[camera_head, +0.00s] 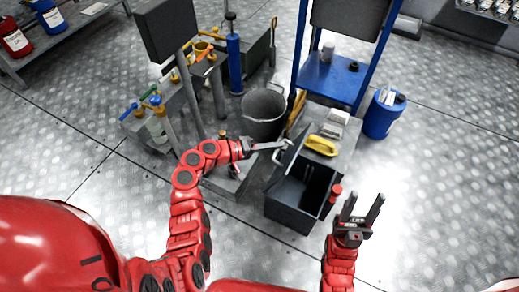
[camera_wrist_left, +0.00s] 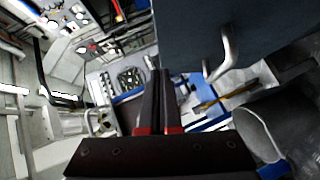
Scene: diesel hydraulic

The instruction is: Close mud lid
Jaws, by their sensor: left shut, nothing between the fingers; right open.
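A dark grey box (camera_head: 296,208) stands open on the floor at centre right, its inside showing. Its dark lid (camera_head: 291,150) is raised, tilted up on the left side of the opening. In the left wrist view the lid seems to be the large dark panel (camera_wrist_left: 240,30) at the top, with a metal handle (camera_wrist_left: 224,52). My left gripper (camera_head: 286,144) is shut and empty, its tips close beside the raised lid; its closed fingers (camera_wrist_left: 160,78) show below the panel. Whether they touch it I cannot tell. My right gripper (camera_head: 364,203) is open and empty, right of the box.
A grey bucket (camera_head: 264,110) stands behind the lid. A yellow object (camera_head: 321,146) lies on a grey surface behind the box. A blue shelf stand (camera_head: 330,82) and a blue bin (camera_head: 381,118) are further back. A valve rack (camera_head: 170,105) is at left. The floor at right is clear.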

